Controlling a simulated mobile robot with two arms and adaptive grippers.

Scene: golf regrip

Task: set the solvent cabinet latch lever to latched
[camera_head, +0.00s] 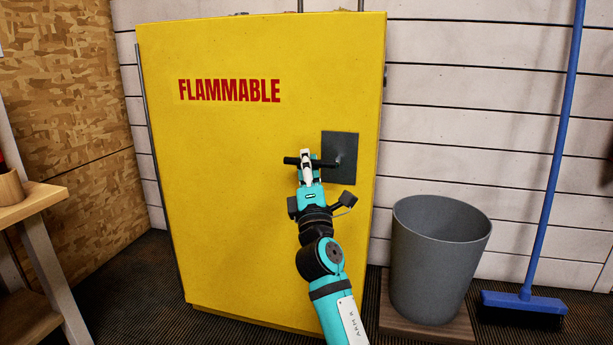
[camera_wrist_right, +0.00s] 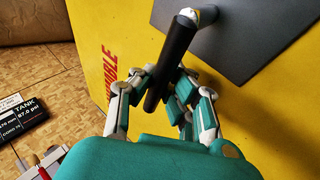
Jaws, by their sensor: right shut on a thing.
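The yellow solvent cabinet (camera_head: 225,190) stands against the wall with red FLAMMABLE lettering on its door. A dark square plate (camera_head: 346,172) is on the right side of the door. The black latch lever (camera_head: 290,160) lies about horizontal in the head view and reaches left from the plate. In the wrist view the lever (camera_wrist_right: 178,48) is a black bar on a metal stem out from the plate (camera_wrist_right: 250,35). My right gripper (camera_head: 305,166) is shut on the lever, its fingers on both sides of the bar (camera_wrist_right: 158,84). My left gripper is not in view.
A grey bin (camera_head: 432,265) stands on a wooden base (camera_head: 400,322) right of the cabinet. A blue broom (camera_head: 525,300) leans on the wall beyond it. A wooden bench (camera_head: 35,205) is at the left. A dark gauge display (camera_wrist_right: 22,118) shows in the wrist view.

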